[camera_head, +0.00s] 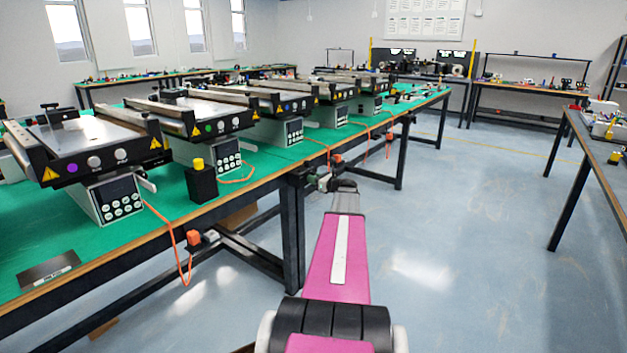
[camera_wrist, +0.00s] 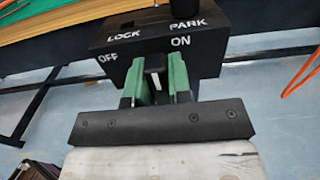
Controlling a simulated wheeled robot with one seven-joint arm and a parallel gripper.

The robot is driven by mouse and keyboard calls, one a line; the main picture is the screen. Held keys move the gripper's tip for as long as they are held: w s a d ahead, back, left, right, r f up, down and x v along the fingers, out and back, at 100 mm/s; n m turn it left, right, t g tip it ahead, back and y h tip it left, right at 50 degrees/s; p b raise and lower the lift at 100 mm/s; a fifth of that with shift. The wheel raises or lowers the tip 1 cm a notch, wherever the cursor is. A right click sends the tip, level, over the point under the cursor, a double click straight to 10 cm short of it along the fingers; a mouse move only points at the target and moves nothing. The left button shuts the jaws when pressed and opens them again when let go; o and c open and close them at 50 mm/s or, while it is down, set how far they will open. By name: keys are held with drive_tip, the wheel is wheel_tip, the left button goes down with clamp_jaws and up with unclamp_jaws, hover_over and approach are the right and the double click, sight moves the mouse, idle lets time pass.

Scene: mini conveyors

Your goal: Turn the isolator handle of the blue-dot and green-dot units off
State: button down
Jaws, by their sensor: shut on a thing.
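In the wrist view, the green fingers of my gripper (camera_wrist: 157,85) are shut on a pale-tipped isolator handle (camera_wrist: 154,64). The handle sits on a black isolator box (camera_wrist: 205,62) marked LOCK, PARK, OFF and ON, and lies between the OFF and ON words. In the head view my gripper (camera_head: 345,185) is at the bench's front edge, partly hidden by my arm. The green-dot unit (camera_head: 218,124) is second from the left in the row of conveyors.
A purple-dot conveyor (camera_head: 95,160) stands nearest on the green-topped bench (camera_head: 60,215). Orange cables run down from the units, one to an orange plug (camera_head: 193,238) below the edge. A yellow-topped black box (camera_head: 201,183) stands on the bench. The floor to the right is clear.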

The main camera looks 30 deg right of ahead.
drive_tip(key=shift+n, duration=0.3)
drive_tip(key=n, duration=0.3)
drive_tip(key=shift+s+a+n, duration=0.1)
drive_tip(key=shift+n, duration=0.2)
drive_tip(key=n, duration=0.4)
drive_tip(key=shift+a+f+n, duration=0.1)
drive_tip(key=shift+n, duration=0.2)
drive_tip(key=n, duration=0.4)
drive_tip(key=shift+f+n, duration=0.1)
drive_tip(key=shift+n, duration=0.2)
drive_tip(key=shift+s+a+f+n, duration=0.1)
drive_tip(key=shift+f+n, duration=0.05)
drive_tip(key=shift+n, duration=2.05)
drive_tip(key=c, duration=1)
unclamp_jaws()
drive_tip(key=shift+c, duration=0.2)
